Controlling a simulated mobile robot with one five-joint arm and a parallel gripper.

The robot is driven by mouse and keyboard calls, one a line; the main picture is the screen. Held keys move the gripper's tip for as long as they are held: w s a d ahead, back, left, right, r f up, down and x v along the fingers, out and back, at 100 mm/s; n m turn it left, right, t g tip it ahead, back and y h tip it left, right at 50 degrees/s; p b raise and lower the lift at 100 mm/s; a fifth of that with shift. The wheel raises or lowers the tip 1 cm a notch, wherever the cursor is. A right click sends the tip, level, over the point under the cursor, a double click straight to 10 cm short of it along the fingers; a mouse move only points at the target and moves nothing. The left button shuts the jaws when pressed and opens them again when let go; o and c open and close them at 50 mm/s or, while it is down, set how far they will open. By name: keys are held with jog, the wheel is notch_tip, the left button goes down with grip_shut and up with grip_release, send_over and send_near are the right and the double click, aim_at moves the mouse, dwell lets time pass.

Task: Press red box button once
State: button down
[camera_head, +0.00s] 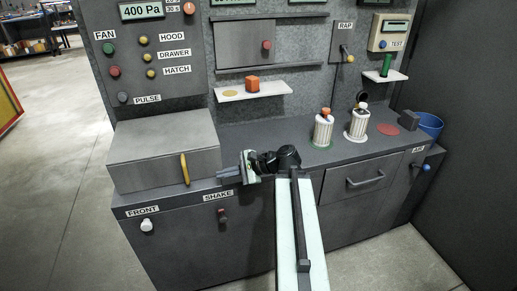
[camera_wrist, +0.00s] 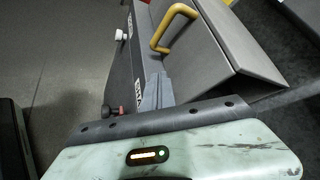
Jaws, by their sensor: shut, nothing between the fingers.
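No part is labelled as a red box button. A round red button (camera_head: 114,71) sits on the left control panel, below the green FAN button (camera_head: 109,48). A red knob (camera_head: 266,45) is on the grey sliding panel at the back. My gripper (camera_head: 220,175) is shut and empty, its fingers pointing left just right of the grey box with a yellow handle (camera_head: 184,168), above the counter's front edge. In the wrist view the gripper fingers (camera_wrist: 156,90) are together, with the yellow handle (camera_wrist: 160,42) beyond them.
Two ribbed canisters (camera_head: 323,131) and (camera_head: 357,123) and a blue bin (camera_head: 430,124) stand on the right of the counter. A SHAKE knob (camera_head: 222,215) and a white FRONT knob (camera_head: 147,225) stick out from the cabinet front.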

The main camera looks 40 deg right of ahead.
jog(key=s+a+f+n+g+h+b, duration=0.2)
jog(key=a+f+n+g+h, duration=0.2)
jog(key=a+f+n, duration=0.5)
jog(key=s+a+f+n+g+h+b, duration=0.2)
jog(key=a+f+n+g+h+b, duration=0.1)
jog(key=a+f+n, duration=0.6)
jog(key=a+f+g+h, duration=0.1)
jog(key=g, duration=0.1)
jog(key=shift+a+f+n+g+h, duration=0.15)
jog(key=shift+f+n+g+h, duration=0.05)
jog(key=shift+n+g+h, duration=0.1)
jog(key=shift+s+a, duration=0.1)
